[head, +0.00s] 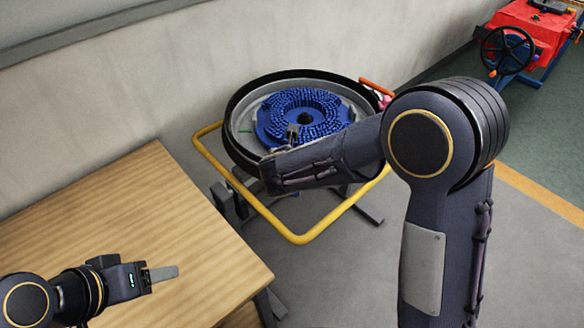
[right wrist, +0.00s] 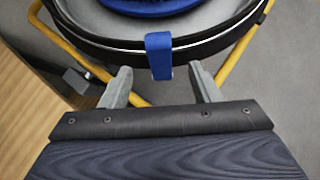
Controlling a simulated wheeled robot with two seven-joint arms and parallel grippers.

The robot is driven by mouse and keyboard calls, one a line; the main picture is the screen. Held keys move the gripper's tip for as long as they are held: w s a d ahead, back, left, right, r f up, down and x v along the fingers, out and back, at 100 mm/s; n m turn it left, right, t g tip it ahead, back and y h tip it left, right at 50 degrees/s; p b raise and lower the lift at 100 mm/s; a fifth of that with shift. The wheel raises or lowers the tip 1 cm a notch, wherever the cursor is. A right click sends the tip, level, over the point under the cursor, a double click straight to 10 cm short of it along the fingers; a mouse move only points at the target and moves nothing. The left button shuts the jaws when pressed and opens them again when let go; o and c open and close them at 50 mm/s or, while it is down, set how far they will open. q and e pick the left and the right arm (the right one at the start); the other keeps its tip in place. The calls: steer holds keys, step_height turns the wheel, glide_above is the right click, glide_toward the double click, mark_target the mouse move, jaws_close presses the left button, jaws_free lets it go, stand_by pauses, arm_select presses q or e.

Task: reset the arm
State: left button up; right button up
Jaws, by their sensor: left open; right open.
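My left gripper (head: 163,273) is over the wooden table at the lower left of the head view, seen nearly edge-on, and nothing shows in it. My right arm comes in from the right of the head view, bent at the elbow, its forearm in front of the round tank. My right gripper (right wrist: 160,75) shows in the right wrist view with its two grey fingers apart. A blue strap or tab (right wrist: 158,52) on the tank's black rim lies between or just beyond the fingertips; I cannot tell whether they touch it. The jaws do not look closed on it.
The round tank (head: 238,112) holds a blue brush disc (head: 326,105) and stands in a yellow tubular frame (head: 302,239) by the wall. The wooden table (head: 115,190) is bare at left. A red machine (head: 534,30) with a black wheel is at the upper right. Grey floor is clear.

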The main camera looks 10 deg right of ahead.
stand_by(0.4)
steer(key=s+d+r+m+g, duration=0.2)
steer(key=s+d+r+m, duration=0.1)
steer(key=s+d+m, duration=0.5)
steer(key=s+d+r+m+g, duration=0.25)
steer(key=s+d+m, duration=0.25)
steer(key=d+m, duration=0.4)
steer(key=s+a+r+m+y, duration=0.1)
steer(key=s+m+y, duration=0.2)
steer(key=s+m, duration=0.5)
steer(key=s+a+r+m+t+y, duration=0.1)
steer(key=s+r+m+y, duration=0.1)
steer(key=s+m, duration=0.6)
steer(key=shift+s+a+r+m+y, duration=0.2)
steer(key=shift+m+y, duration=0.3)
steer(key=shift+m, duration=0.5)
steer(key=shift+w, duration=0.1)
